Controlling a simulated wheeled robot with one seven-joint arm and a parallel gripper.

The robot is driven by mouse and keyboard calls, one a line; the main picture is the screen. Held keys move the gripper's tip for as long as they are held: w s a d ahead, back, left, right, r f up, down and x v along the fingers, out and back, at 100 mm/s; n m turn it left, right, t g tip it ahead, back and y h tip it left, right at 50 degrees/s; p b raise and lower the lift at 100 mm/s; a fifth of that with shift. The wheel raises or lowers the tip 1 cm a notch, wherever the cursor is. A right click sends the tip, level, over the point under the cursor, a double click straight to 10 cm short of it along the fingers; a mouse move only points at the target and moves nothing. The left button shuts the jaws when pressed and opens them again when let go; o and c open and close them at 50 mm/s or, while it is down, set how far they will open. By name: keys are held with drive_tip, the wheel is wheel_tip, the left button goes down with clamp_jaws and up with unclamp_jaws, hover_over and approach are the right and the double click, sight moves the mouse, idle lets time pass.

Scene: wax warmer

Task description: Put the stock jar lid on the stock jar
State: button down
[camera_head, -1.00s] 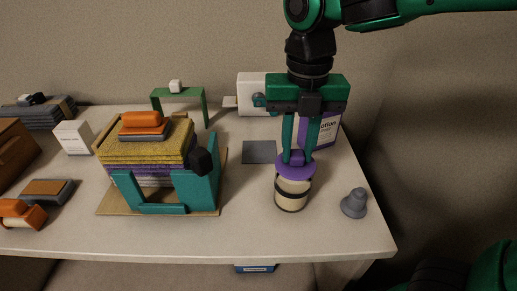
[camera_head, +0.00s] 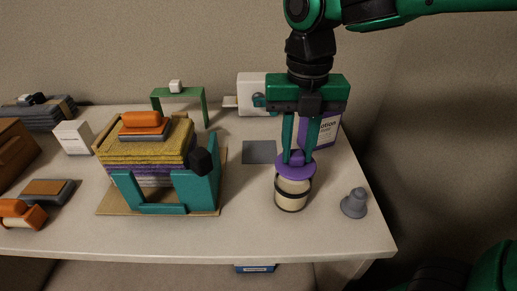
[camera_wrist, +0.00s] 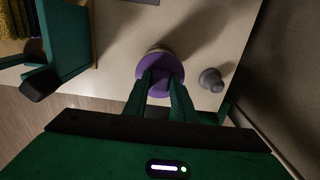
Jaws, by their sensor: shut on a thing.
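The stock jar (camera_head: 292,193) is a cream jar with dark bands, upright on the right part of the table. The purple stock jar lid (camera_head: 283,172) is at the jar's mouth, covering most of it. My gripper (camera_head: 297,158) points down from above and is shut on the lid's raised knob. In the wrist view the lid (camera_wrist: 160,72) hides nearly all of the jar (camera_wrist: 158,49), with only a pale edge showing beyond it. I cannot tell whether the lid is fully seated or just above the rim.
A grey bell-shaped object (camera_head: 354,203) stands right of the jar. A flat grey pad (camera_head: 260,152) lies behind left. A purple and white box (camera_head: 325,131) stands behind my gripper. A teal holder (camera_head: 212,188) with stacked yellow cloths (camera_head: 145,148) is on the left.

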drive_tip(key=shift+f, duration=0.55)
idle(0.4)
drive_tip(key=c, duration=1.4)
unclamp_jaws()
drive_tip(key=shift+r, duration=3.95)
drive_tip(key=shift+r, duration=0.1)
